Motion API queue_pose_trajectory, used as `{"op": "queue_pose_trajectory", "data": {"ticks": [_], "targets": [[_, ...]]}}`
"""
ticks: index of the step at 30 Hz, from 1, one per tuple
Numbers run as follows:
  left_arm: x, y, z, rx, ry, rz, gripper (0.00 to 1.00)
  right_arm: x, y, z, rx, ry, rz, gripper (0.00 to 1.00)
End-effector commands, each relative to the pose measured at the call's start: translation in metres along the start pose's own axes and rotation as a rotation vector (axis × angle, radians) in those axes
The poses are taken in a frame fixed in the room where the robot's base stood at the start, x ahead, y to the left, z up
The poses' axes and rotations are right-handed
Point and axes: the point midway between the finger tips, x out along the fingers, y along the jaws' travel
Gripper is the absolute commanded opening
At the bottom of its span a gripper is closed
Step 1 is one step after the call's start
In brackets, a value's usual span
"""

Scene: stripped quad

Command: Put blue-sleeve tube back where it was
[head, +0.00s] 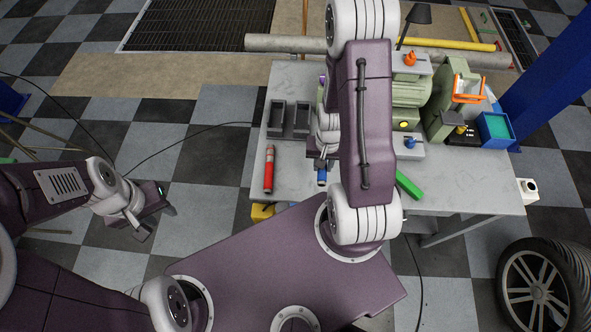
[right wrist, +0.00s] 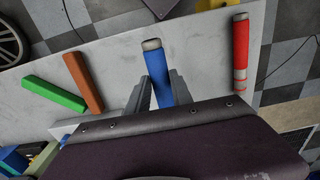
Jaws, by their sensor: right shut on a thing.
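The blue-sleeve tube (right wrist: 157,66) is between the two fingers of my right gripper (right wrist: 159,92) in the right wrist view. Its grey end points away from the gripper, and its other end is hidden by the gripper body. In the head view my right gripper (head: 322,162) is partly behind my own arm, and the blue tube (head: 321,177) shows just below it, over the bench's front part. I cannot tell whether the tube touches the bench. My left gripper (head: 157,222) is open and empty, left of the bench and over the floor.
A red tube (head: 268,170) lies on the grey bench (head: 450,199), left of the blue tube. Two dark bins (head: 288,120) stand behind it. A green block (head: 408,184) and an orange block (right wrist: 83,81) lie on the other side. Green machines (head: 440,115) stand at the back right.

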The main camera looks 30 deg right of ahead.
Motion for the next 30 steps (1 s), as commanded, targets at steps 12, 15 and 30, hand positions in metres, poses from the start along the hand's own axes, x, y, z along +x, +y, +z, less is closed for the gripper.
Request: {"op": "queue_pose_trajectory", "data": {"ticks": [12, 15, 30], "targets": [[-0.003, 0.000, 0.000, 0.000, 0.000, 0.000, 0.36, 0.050, -0.083, -0.012, -0.002, 0.000, 0.000, 0.00], [-0.001, 0.000, 0.000, 0.000, 0.000, 0.000, 0.36, 0.053, -0.084, -0.013, 0.000, 0.001, 0.000, 0.00], [0.016, 0.000, 0.002, 0.000, 0.000, 0.000, 0.36, 0.091, -0.084, -0.013, -0.001, 0.001, 0.000, 0.00]]}}
